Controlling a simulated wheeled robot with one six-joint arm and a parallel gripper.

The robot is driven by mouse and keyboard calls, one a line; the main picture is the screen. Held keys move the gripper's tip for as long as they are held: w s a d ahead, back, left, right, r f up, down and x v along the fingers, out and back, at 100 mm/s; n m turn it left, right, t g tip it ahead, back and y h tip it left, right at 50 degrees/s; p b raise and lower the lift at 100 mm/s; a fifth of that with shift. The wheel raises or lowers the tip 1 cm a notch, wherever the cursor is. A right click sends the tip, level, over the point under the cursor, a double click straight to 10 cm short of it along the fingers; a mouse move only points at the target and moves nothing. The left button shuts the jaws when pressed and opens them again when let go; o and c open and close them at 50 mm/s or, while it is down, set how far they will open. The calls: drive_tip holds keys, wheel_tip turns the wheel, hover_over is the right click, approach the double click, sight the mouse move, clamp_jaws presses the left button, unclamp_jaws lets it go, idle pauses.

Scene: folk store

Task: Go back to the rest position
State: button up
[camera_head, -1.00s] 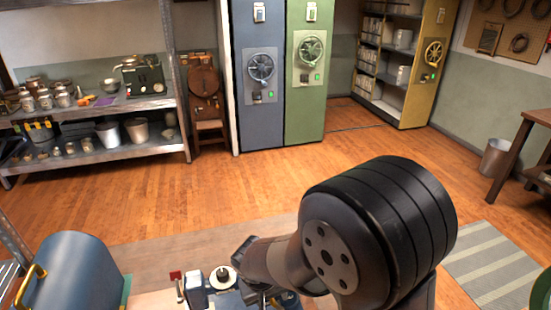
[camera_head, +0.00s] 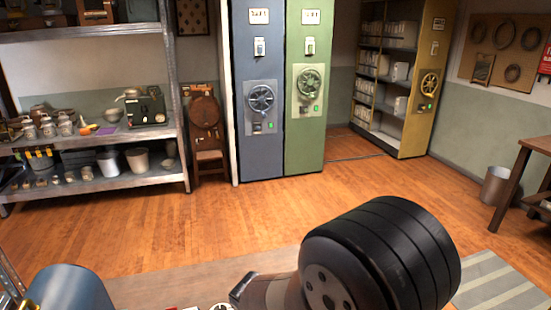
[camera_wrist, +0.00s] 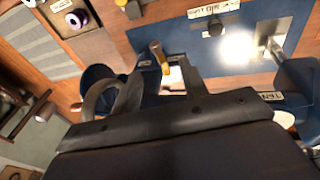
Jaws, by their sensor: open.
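My gripper (camera_wrist: 142,85) shows in the wrist view as dark fingers, spread apart, above the wide black wrist body. I see nothing held between the fingers. Behind them lies a blue panel (camera_wrist: 225,45) with white labels, a brass-coloured knob (camera_wrist: 158,56) and a bright glare. I cannot tell how far the fingers are from it. In the head view my dark arm rises at the lower right of centre, and the gripper itself is out of that picture.
A metal shelf (camera_head: 110,184) with pots and tins stands at the left. Blue (camera_head: 260,150) and green (camera_head: 306,140) cabinets with handwheels stand at the back, a yellow shelf unit (camera_head: 418,115) right of them. A rounded blue object (camera_head: 70,288) is lower left. The wooden floor between is clear.

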drive_tip(key=d+p+v, duration=0.1)
drive_tip(key=p+v, duration=0.2)
drive_tip(key=v, duration=0.3)
drive_tip(key=b+x, duration=0.3)
drive_tip(key=x, duration=0.5)
drive_tip(key=shift+w+a+b, duration=0.1)
drive_tip(key=shift+w+b, duration=0.05)
drive_tip(key=shift+b, duration=0.2)
drive_tip(key=shift+d+f, duration=0.2)
drive_tip(key=shift+d, duration=0.05)
